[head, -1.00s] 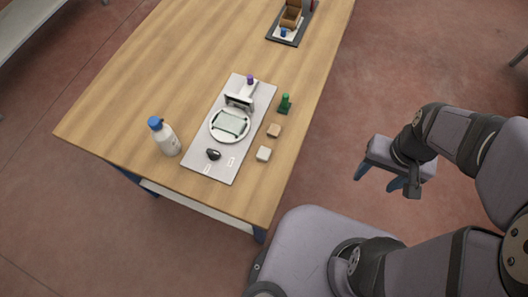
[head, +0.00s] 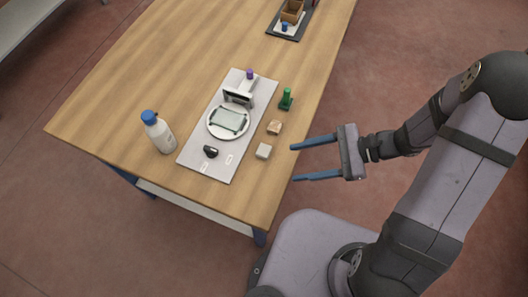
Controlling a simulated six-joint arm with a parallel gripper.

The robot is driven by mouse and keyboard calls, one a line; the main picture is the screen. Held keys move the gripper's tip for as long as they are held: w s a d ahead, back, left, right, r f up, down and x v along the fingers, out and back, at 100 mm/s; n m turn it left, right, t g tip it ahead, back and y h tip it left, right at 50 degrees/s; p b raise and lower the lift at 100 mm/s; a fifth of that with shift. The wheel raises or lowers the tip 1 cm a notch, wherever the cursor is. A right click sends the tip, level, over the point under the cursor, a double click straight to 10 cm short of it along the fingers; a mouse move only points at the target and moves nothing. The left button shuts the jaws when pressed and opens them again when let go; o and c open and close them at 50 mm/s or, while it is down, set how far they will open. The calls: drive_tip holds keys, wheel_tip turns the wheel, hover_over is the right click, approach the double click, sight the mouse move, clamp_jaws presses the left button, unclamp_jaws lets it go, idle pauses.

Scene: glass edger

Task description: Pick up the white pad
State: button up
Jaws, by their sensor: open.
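The white pad (head: 263,151), a small pale block, lies on the wooden table near its right edge, just right of the grey board. A tan block (head: 274,128) lies just behind it. My gripper (head: 292,162) is open and empty, with its two blue fingers pointing left toward the pad. The fingertips are at the table's right edge in the picture, a short way right of the pad and apart from it.
The grey board (head: 195,161) carries a round white plate (head: 211,132) with a glass piece (head: 230,119), and a black object (head: 210,152). A green item (head: 286,99) stands behind the tan block. A blue-capped bottle (head: 160,134) stands left. A dark tray (head: 274,29) lies far back.

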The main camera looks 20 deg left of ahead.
sight(264, 150)
drive_tip(key=w+m+y, duration=0.1)
drive_tip(key=w+a+f+m+t+y, duration=0.1)
drive_tip(key=w+a+f+m+t, duration=0.1)
drive_tip(key=shift+w+a+y+b, duration=0.1)
drive_tip(key=shift+w+y+b, duration=0.2)
drive_tip(key=shift+y, duration=0.1)
drive_tip(key=shift+s+p+x, duration=0.1)
drive_tip(key=shift+p+x, duration=0.55)
drive_tip(key=shift+x, duration=0.8)
drive_tip(key=shift+s+p+x, duration=0.15)
drive_tip(key=shift+p+x, duration=0.45)
drive_tip(key=shift+x, duration=0.8)
drive_tip(key=shift+s+a+f, duration=0.1)
drive_tip(key=shift+a+f, duration=0.4)
drive_tip(key=shift+a, duration=0.1)
drive_tip(key=c, duration=1.1)
